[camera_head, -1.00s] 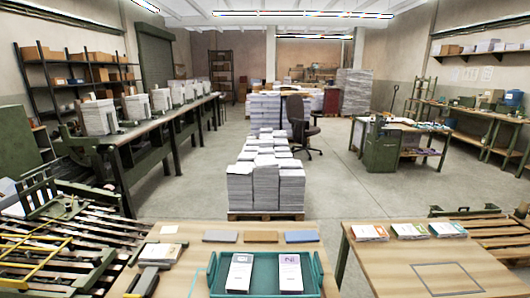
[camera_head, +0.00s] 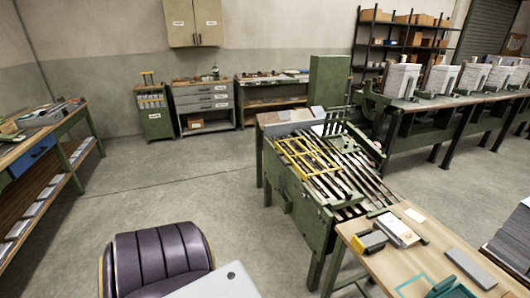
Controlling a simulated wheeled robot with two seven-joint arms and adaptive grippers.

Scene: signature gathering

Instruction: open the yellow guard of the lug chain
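The yellow guard (camera_head: 308,157) is a barred frame lying low over the far part of the lug chain. The lug chain (camera_head: 345,185) is a green machine with dark slats and pale rails, right of the middle of the head view. The guard looks down, flat along the slatted bed; its hinge and any handle are too small to make out. Neither of my grippers shows in this view.
A wooden table (camera_head: 440,245) stands against the near right end of the machine. A long workbench (camera_head: 45,145) runs along the left. Open floor (camera_head: 180,185) lies left of the machine.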

